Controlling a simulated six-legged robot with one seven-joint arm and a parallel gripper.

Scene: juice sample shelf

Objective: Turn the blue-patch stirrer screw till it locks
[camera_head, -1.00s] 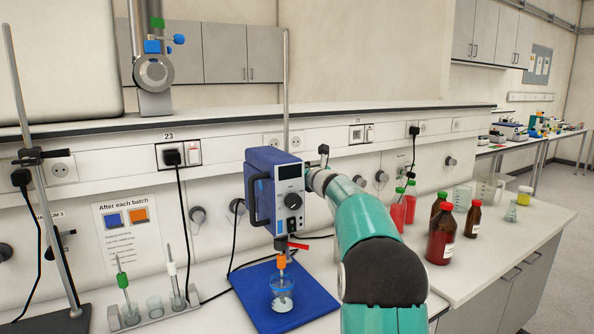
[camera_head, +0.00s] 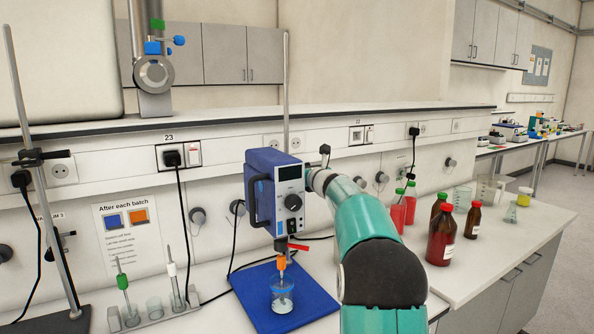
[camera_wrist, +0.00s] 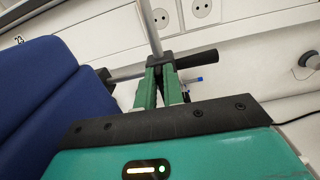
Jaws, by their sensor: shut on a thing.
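The blue stirrer (camera_head: 275,190) hangs on a vertical rod (camera_head: 286,95) above a blue mat, with its shaft down in a small beaker (camera_head: 282,298). In the wrist view, my gripper (camera_wrist: 165,72) has its two green fingers close together at the dark clamp (camera_wrist: 157,60) on the rod. They are shut on the screw there, which is mostly hidden between them. A small blue piece (camera_wrist: 194,79) shows just right of the fingertips; I cannot tell if it is the screw's patch. In the head view my fingers are hidden behind the stirrer and my arm.
A black bar (camera_wrist: 197,58) sticks out right of the clamp. The blue stirrer body (camera_wrist: 45,95) is close on the left. Brown bottles (camera_head: 441,236) and red-filled bottles stand on the bench at right. A stand with stirring rods (camera_head: 150,313) is at front left.

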